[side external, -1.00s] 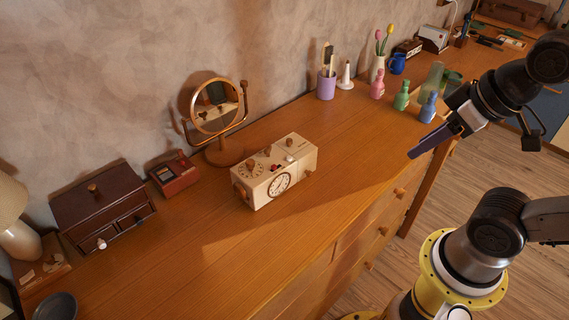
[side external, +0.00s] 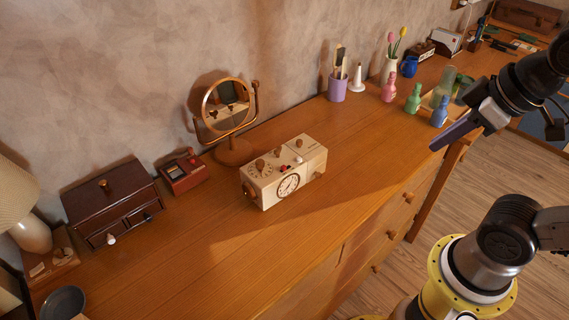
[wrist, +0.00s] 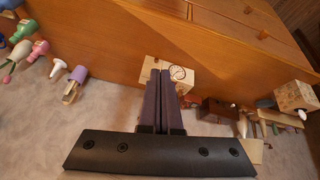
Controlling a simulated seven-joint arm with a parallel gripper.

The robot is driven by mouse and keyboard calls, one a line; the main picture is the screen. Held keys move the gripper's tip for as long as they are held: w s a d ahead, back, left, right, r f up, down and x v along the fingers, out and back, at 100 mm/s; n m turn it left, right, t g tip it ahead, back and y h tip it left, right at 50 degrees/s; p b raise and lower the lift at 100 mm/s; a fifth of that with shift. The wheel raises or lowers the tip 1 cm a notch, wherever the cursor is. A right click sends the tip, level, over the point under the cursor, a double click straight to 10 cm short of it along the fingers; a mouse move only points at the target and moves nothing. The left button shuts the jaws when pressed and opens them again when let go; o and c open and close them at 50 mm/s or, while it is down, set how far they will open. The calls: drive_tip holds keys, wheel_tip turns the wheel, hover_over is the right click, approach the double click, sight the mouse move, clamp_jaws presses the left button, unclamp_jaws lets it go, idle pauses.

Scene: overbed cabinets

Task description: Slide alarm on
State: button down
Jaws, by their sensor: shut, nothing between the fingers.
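The alarm clock (side external: 284,172) is a cream box with a round dial on its front and wooden knobs and small red parts on top. It stands on the wooden dresser top near the middle in the side view. In the wrist view the clock (wrist: 182,74) is partly hidden behind the fingers. My gripper (side external: 434,148) is shut and empty, in the air over the dresser's front edge, well to the right of the clock. Its long dark fingers (wrist: 160,75) lie together in the wrist view. The alarm slider's position is too small to tell.
A round mirror (side external: 229,108) and a small red box (side external: 182,173) stand behind the clock. A dark drawer chest (side external: 112,205) is at left. A purple cup (side external: 337,88) and colored bottles (side external: 413,98) stand at right. The dresser top (side external: 350,145) right of the clock is clear.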

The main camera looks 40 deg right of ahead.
drive_tip(key=w+r+n+g+h, duration=0.1)
drive_tip(key=w+r+n+g, duration=0.1)
drive_tip(key=w+r+n, duration=0.55)
drive_tip(key=w+a+n+g+h, duration=0.1)
drive_tip(key=w+a+n, duration=0.35)
drive_tip(key=w, duration=0.85)
drive_tip(key=w+a+f+n+g+h, duration=0.1)
drive_tip(key=w+a+f, duration=0.3)
drive_tip(key=a+f, duration=0.4)
drive_tip(key=w+a+f+n+g+h, duration=0.1)
drive_tip(key=w+a+f, duration=0.3)
drive_tip(key=a+f, duration=0.4)
drive_tip(key=shift+w+f+n+g, duration=0.3)
drive_tip(key=shift+f+n, duration=0.2)
drive_tip(key=shift+n, duration=0.2)
drive_tip(key=shift+f, duration=0.1)
